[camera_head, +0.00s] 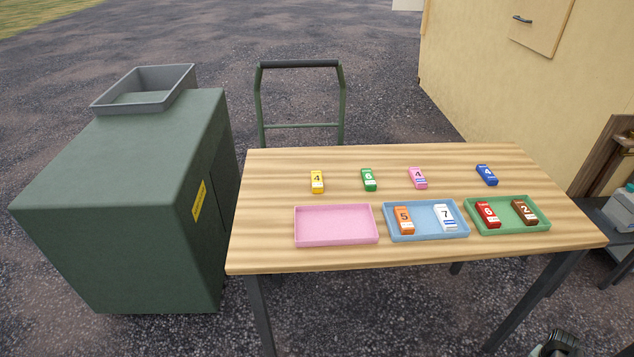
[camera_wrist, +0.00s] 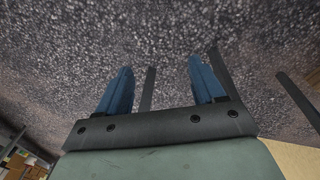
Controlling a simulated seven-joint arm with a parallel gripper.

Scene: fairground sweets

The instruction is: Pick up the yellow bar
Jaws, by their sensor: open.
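The yellow bar (camera_head: 317,181), marked with a 4, lies on the wooden table (camera_head: 270,190) at the back left of the row of loose bars. Nothing touches it. My gripper (camera_wrist: 160,92) shows in the wrist view with its two blue fingers apart and nothing between them. It points at dark gravel, and the yellow bar is not in that view. In the head view a small part of my arm (camera_head: 558,345) shows at the bottom right edge, well away from the yellow bar.
Green (camera_head: 369,180), pink (camera_head: 418,178) and blue (camera_head: 486,175) bars lie to the right. In front stand an empty pink tray (camera_head: 336,241), a blue tray (camera_head: 428,235) and a green tray (camera_head: 507,230), the last two holding bars. A green cabinet (camera_head: 120,190) stands left.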

